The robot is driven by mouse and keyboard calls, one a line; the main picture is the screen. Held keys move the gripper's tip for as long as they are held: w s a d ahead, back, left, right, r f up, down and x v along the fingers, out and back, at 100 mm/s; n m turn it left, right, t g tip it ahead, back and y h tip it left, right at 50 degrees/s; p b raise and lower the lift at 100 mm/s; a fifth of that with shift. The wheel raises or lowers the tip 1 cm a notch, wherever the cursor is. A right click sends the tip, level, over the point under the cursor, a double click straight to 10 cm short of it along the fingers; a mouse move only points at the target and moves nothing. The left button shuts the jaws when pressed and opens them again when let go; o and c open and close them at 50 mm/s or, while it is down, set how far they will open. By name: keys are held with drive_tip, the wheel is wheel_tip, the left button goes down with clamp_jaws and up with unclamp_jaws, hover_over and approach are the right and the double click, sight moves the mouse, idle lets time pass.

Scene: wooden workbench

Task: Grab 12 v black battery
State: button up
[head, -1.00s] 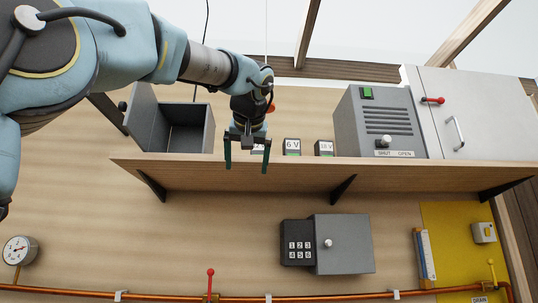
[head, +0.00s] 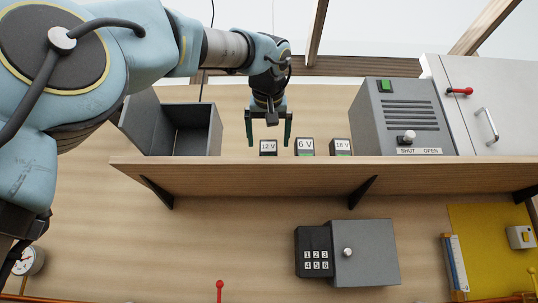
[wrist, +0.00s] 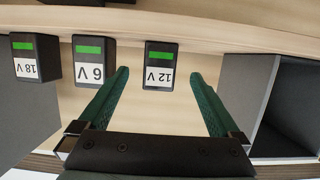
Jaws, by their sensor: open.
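The black 12 V battery (head: 268,147) stands upright on the wooden shelf, left of the other batteries in the head view. In the wrist view the 12 V battery (wrist: 160,66), with a green strip and a white label, lies between and just beyond the fingertips. My gripper (head: 268,144) is open and empty, its two green fingers spread to either side of this battery in the head view. In the wrist view the fingers of my gripper (wrist: 160,76) do not touch it.
The 6 V battery (head: 305,147) and 18 V battery (head: 341,147) stand to the right on the shelf (head: 250,172). The 6 V battery is close to one finger in the wrist view. An open grey box (head: 213,130) stands left, a grey machine (head: 370,125) right.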

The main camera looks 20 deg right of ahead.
sight(269, 151)
drive_tip(key=p+x, duration=0.2)
drive_tip(key=x, duration=0.6)
drive_tip(key=shift+r+p, duration=0.1)
drive_tip(key=shift+p, duration=0.2)
clamp_jaws()
idle(0.5)
